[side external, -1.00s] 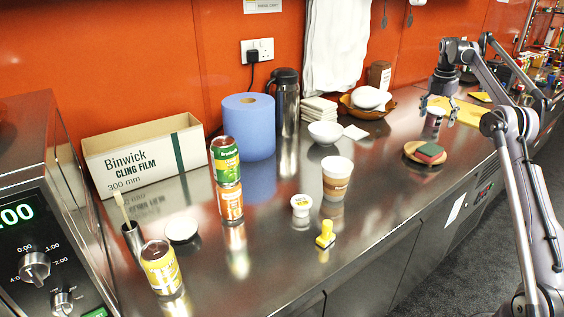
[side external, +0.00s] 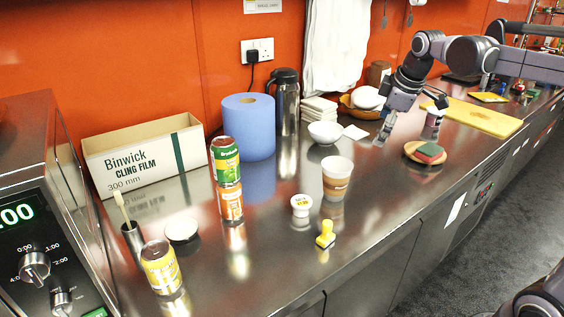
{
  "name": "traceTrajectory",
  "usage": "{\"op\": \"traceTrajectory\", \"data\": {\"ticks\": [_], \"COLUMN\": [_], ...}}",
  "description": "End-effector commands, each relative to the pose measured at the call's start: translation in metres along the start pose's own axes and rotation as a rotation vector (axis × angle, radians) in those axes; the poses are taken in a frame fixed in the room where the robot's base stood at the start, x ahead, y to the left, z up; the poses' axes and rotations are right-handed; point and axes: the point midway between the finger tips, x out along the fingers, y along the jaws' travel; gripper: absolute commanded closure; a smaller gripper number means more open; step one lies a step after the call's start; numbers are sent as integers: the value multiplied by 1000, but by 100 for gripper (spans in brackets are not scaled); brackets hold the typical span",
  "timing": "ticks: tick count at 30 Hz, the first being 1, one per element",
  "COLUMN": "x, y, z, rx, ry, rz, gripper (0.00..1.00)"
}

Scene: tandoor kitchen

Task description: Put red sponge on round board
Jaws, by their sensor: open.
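The red sponge (side external: 430,150), with a green layer showing along its side, lies on the round board (side external: 411,151), a small tan wooden disc on the steel counter. The sponge sits toward the right part of the board. My gripper (side external: 408,122) is open, empty and above the counter, behind and to the left of the board in the side view. It is apart from the sponge. Part of the board is hidden under the sponge.
A yellow cutting board (side external: 484,118) lies to the right. A white bowl (side external: 325,132) and a paper cup (side external: 337,176) stand to the left. Counter in front of the round board is clear.

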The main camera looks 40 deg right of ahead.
Motion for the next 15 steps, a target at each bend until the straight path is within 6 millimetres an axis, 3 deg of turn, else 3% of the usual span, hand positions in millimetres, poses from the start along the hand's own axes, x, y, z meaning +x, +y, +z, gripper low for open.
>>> {"op": "traceTrajectory", "data": {"ticks": [1, 9, 15], "x": [-2, 5, 21], "y": [-24, -134, -193], "z": [1, 22, 42], "rx": [47, 366, 554], "ry": [24, 156, 229], "rz": [3, -14, -54], "gripper": [17, 17, 17]}}
